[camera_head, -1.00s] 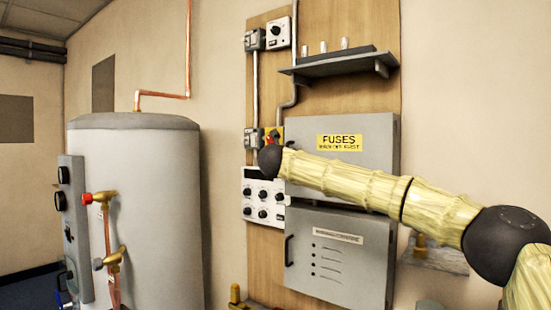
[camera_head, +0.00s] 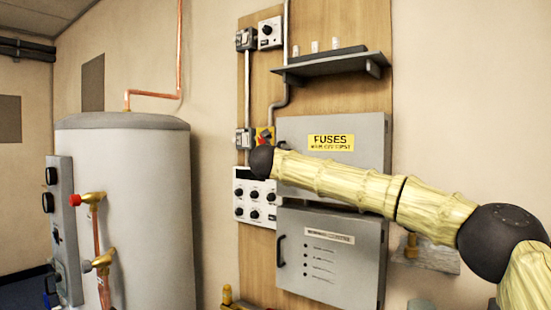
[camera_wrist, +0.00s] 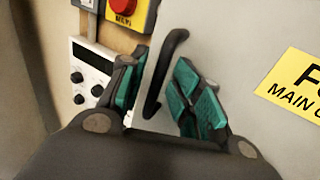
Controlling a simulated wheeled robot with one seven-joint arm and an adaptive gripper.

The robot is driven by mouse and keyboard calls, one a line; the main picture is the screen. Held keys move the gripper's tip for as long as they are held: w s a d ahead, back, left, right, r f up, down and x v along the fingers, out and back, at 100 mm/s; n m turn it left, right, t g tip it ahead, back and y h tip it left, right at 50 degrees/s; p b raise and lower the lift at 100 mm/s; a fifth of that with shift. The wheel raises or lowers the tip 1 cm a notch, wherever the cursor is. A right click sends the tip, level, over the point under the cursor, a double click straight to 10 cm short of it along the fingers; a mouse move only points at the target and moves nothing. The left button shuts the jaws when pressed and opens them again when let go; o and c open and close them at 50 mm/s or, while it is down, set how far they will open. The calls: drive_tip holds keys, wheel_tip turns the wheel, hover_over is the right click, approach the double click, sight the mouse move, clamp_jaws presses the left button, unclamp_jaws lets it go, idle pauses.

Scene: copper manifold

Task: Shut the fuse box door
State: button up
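The fuse box door (camera_head: 358,165) is a flat grey panel with a yellow FUSES label (camera_head: 330,142), on the wooden board right of centre in the head view. My arm crosses its lower part. The door stands at or near its box; I cannot tell whether a gap is left. In the wrist view the door (camera_wrist: 235,45) fills the right side. Its black bar handle (camera_wrist: 163,75) stands between the teal pads of my gripper (camera_wrist: 160,92). The fingers are apart, one on each side of the handle, with visible space around it. The head view hides my fingers.
A second grey box (camera_head: 330,262) with its own handle hangs just below. A shelf (camera_head: 330,66) juts out above. A white dial panel (camera_head: 255,197) and a red button (camera_wrist: 124,5) are close on the left. A large grey tank (camera_head: 140,220) stands further left.

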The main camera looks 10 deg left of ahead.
drive_tip(key=s, duration=1.1)
drive_tip(key=shift+d+r, duration=0.15)
